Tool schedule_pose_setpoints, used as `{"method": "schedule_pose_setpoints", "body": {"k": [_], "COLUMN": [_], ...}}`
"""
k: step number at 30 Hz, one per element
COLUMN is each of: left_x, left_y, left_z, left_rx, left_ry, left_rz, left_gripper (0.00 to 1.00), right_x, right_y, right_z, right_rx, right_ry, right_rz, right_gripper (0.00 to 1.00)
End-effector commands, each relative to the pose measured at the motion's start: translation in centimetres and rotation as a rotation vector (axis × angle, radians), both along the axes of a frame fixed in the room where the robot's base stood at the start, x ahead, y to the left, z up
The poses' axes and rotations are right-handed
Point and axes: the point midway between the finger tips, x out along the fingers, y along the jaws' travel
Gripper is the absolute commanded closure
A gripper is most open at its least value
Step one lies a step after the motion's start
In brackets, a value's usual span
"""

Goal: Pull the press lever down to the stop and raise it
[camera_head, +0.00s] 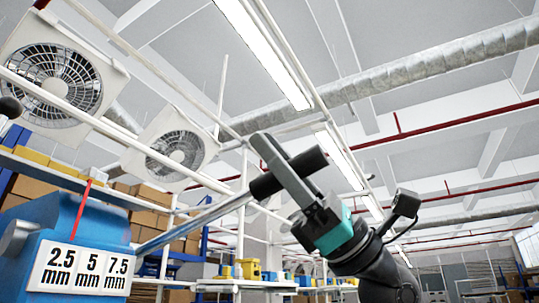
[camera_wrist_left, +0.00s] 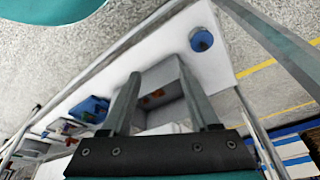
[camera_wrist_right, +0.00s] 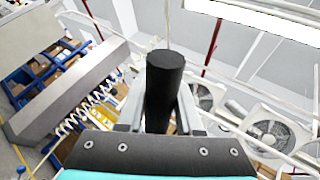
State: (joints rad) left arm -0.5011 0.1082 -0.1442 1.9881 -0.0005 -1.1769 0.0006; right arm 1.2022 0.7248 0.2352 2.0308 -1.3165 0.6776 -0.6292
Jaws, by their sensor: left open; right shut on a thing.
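The blue press (camera_head: 60,240) stands at the lower left of the head view, with a white 2.5, 5 and 7.5 mm scale (camera_head: 88,268) and a thin red pointer (camera_head: 82,205). Its metal lever (camera_head: 195,220) slants up to the right and ends in a black handle (camera_head: 308,162). My right gripper (camera_head: 272,160) is shut on this handle. In the right wrist view the handle (camera_wrist_right: 163,90) stands between the fingers. My left gripper shows only in the left wrist view (camera_wrist_left: 160,90), open and empty above a white bench.
In the left wrist view, the white bench (camera_wrist_left: 226,72) holds a grey open box (camera_wrist_left: 162,80), a round blue item (camera_wrist_left: 201,40) and blue parts (camera_wrist_left: 90,108). Shelves with cartons (camera_head: 150,195) stand behind the press. Fans (camera_head: 178,150) hang above.

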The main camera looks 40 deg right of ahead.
Motion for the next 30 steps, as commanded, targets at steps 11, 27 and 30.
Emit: {"method": "schedule_pose_setpoints", "body": {"k": [11, 27, 30], "left_x": [0.7, 0.8, 0.8], "left_y": [-0.1, -0.1, -0.1], "left_z": [3.0, 3.7, 3.8], "left_rx": [-0.005, -0.007, -0.007], "left_ry": [-0.045, -0.054, -0.054], "left_rz": [0.001, 0.001, 0.001], "left_gripper": [0.39, 0.39, 0.39], "right_x": [-0.4, -0.5, -0.5], "right_y": [-0.1, 0.0, 0.1], "right_z": [-1.5, -1.8, -1.8], "right_rx": [0.017, 0.014, 0.011], "right_ry": [-0.042, -0.050, -0.050], "right_rz": [0.003, 0.001, 0.002], "right_gripper": [1.00, 1.00, 0.63]}}
